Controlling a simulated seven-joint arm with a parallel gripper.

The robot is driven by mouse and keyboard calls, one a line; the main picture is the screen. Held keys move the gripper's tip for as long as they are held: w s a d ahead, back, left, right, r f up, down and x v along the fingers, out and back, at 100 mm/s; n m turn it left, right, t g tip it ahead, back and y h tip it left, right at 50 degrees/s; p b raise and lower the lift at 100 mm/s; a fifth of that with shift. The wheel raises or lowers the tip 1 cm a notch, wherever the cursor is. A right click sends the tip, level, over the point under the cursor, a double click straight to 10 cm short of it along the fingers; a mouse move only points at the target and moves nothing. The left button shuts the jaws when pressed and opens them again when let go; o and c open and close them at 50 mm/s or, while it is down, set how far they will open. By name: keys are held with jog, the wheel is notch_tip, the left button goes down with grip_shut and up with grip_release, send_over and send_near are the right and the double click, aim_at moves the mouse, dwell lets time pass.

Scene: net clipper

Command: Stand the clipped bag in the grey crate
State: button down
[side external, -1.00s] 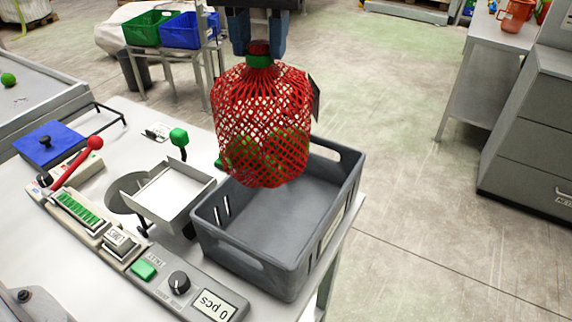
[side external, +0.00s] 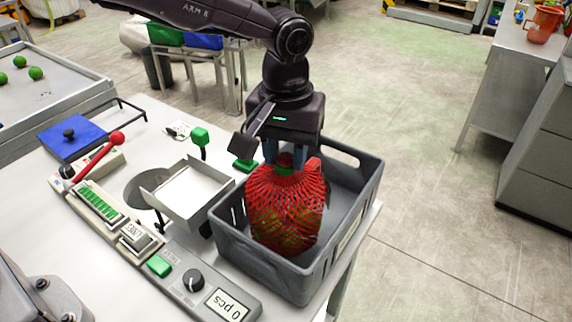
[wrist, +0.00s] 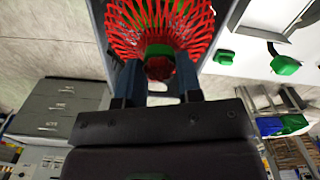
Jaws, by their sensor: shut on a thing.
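The clipped bag (side external: 287,210) is a red net with green round contents and a green band at its gathered neck. It hangs upright inside the grey crate (side external: 236,240), low between the walls. Whether its bottom touches the crate floor I cannot tell. My gripper (side external: 286,158) is above the bag with its fingers shut on the neck. In the wrist view, the fingers of my gripper (wrist: 158,80) sit on both sides of the neck, and the red net (wrist: 160,22) spreads beyond it.
A white tray (side external: 188,190) on the machine stands close to the crate's left. The crate's right side has free room inside.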

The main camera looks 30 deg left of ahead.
aim_at(286, 169)
jog(key=shift+f, duration=1.6)
jog(key=c, duration=0.8)
grip_release()
notch_tip(286, 169, up, 12)
jog(key=shift+r, duration=0.15)
